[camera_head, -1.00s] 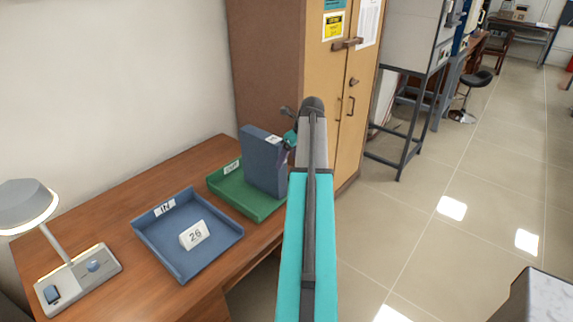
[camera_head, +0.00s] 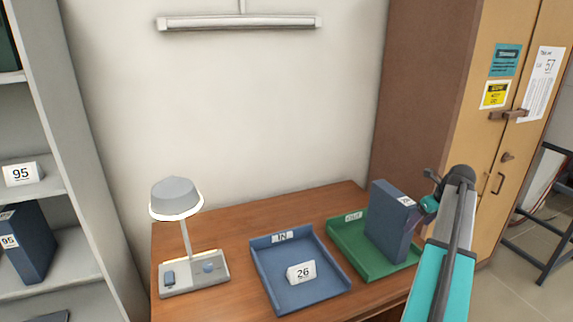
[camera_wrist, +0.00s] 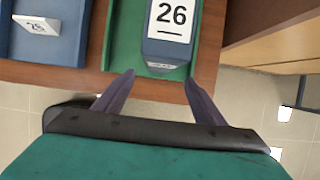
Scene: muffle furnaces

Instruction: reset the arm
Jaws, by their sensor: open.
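My gripper (camera_wrist: 158,95) is open in the wrist view, its two dark fingers spread with nothing between them. Just ahead of the fingertips stands a blue binder (camera_wrist: 164,50) with a label reading 26. In the head view the binder (camera_head: 390,222) stands upright in the green OUT tray (camera_head: 345,239). The green tray also shows in the wrist view (camera_wrist: 122,45).
The blue IN tray (camera_head: 262,262) holds a white card (camera_head: 301,272) reading 26. A lamp (camera_head: 178,196) stands at the desk's (camera_head: 240,228) left. A grey shelf (camera_head: 95,150) with binders is at far left. A wooden cabinet (camera_head: 425,90) stands right, behind my arm.

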